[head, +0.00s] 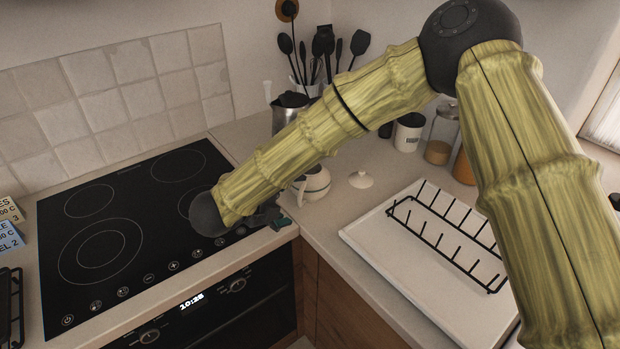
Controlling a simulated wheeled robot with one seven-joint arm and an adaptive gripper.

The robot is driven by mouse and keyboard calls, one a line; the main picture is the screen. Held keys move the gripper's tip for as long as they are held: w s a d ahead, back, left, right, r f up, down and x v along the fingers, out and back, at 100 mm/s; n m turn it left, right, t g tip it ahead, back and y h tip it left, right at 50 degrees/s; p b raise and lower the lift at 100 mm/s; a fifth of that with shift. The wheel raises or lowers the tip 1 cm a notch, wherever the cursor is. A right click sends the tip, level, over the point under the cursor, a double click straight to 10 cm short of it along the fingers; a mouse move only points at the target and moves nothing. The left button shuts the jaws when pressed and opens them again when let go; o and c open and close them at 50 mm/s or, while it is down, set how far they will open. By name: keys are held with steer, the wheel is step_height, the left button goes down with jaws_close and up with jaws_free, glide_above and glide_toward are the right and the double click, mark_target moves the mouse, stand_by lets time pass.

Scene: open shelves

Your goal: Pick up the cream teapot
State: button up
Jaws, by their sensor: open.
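The cream teapot (316,184) stands on the counter in the corner right of the hob, in the head view. Its round body has a dark band, and its left side is partly hidden behind my arm. My gripper (272,219) is open, low at the front right edge of the hob, left of and in front of the teapot. It looks small and dark, partly hidden by my wrist, and apart from the teapot.
A black hob (100,225) fills the left counter. A white tray (365,243) with a black wire rack (450,245) lies at right. A metal jug (288,112), utensils (324,45), a dark-and-white canister (408,132) and glass jars (440,135) stand behind.

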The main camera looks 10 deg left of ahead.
mark_target(305, 202)
steer(key=shift+w+d+f, duration=0.1)
steer(key=shift+w+f, duration=0.3)
steer(key=shift+w, duration=0.25)
steer(key=shift+w+d+f, duration=0.1)
steer(key=shift+w+f, duration=0.3)
steer(key=shift+w, duration=0.2)
steer(key=shift+w+d+r+p, duration=0.1)
steer(key=shift+w+d+p, duration=0.3)
steer(key=shift+p, duration=0.35)
steer(key=x, duration=0.1)
steer(key=p+x, duration=0.1)
steer(key=x, duration=0.1)
steer(key=shift+w+f, duration=0.15)
steer(key=shift+f, duration=0.2)
steer(key=shift+s+r, duration=0.15)
steer(key=shift+s, duration=0.05)
steer(key=shift+c, duration=0.2)
steer(key=shift+w, duration=0.1)
steer(key=c, duration=1.7)
steer(key=shift+c, duration=1.1)
